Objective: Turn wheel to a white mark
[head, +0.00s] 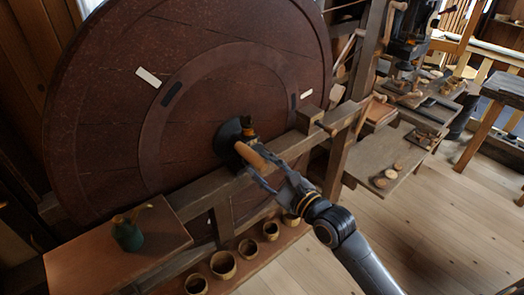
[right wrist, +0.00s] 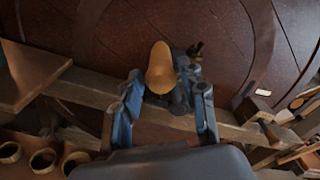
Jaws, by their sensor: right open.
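The large dark red wheel (head: 95,125) stands upright behind a wooden rail. Two white marks show on its face, one at the upper left (head: 148,77) and a smaller one at the right (head: 306,94). Dark marks sit near each, on the inner ring. A wooden handle (head: 250,155) sticks out from the dark hub (head: 229,137). My right gripper (head: 264,171) is open at the handle. In the right wrist view the handle (right wrist: 161,68) stands between the two spread fingers (right wrist: 169,88); contact cannot be told. My left gripper is out of view.
The wooden rail (head: 180,198) runs close below the handle. A table with a green pot (head: 127,234) stands at the lower left. Several bowls (head: 223,264) sit on a low shelf. A side bench (head: 390,165) with small pieces is at the right; the floor there is clear.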

